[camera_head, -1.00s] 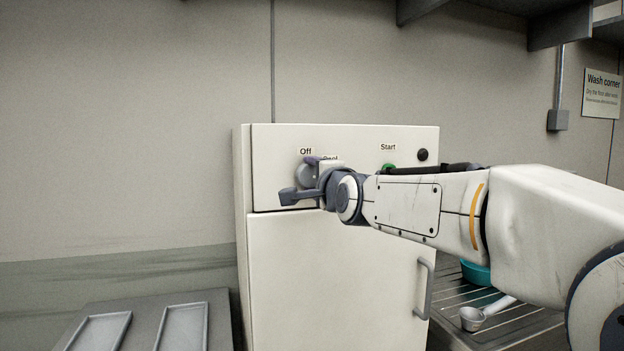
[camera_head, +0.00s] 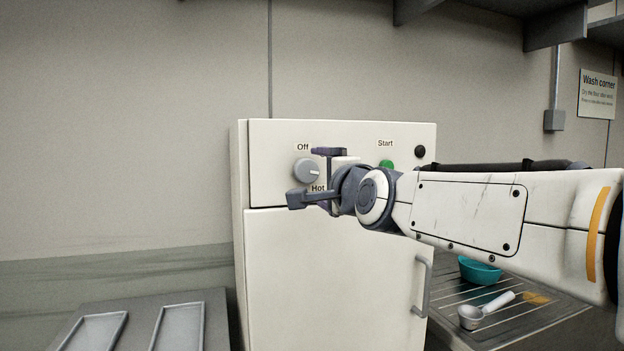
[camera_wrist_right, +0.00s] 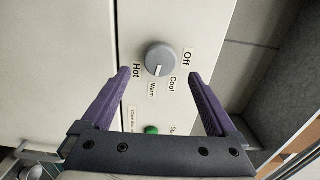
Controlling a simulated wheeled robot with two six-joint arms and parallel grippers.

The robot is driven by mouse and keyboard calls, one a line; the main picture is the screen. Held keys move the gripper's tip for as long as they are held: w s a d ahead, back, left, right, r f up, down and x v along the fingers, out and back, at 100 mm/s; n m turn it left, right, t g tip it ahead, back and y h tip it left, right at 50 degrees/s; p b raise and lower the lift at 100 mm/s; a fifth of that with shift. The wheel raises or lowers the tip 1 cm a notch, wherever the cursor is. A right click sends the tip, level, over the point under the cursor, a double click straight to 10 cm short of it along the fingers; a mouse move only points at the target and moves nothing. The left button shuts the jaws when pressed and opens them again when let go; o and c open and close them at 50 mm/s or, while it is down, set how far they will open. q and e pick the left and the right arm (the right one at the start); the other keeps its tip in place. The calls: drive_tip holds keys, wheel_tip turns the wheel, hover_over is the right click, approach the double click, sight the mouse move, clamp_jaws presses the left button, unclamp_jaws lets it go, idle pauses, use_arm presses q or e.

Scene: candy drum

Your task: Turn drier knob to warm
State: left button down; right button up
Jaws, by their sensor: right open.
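The drier (camera_head: 330,270) is a white cabinet with a control panel on top. Its round grey knob (camera_head: 306,171) is uncovered in the head view and shows in the right wrist view (camera_wrist_right: 160,57), with labels Off, Cool, Warm and Hot around it. The knob's pale mark points toward Warm in the wrist view. My right gripper (camera_head: 325,180) is open and empty, just right of the knob in the head view. In the wrist view its purple fingers (camera_wrist_right: 158,76) are spread, and the knob lies beyond their tips, apart from them. My left gripper is not in view.
A green Start button (camera_head: 386,164) and a black round part (camera_head: 420,152) are on the panel's right. The door handle (camera_head: 423,287) is below. A teal bowl (camera_head: 480,270) and a scoop (camera_head: 471,317) sit on the right rack. Shallow trays (camera_head: 178,328) lie at lower left.

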drive_tip(key=shift+v, duration=2)
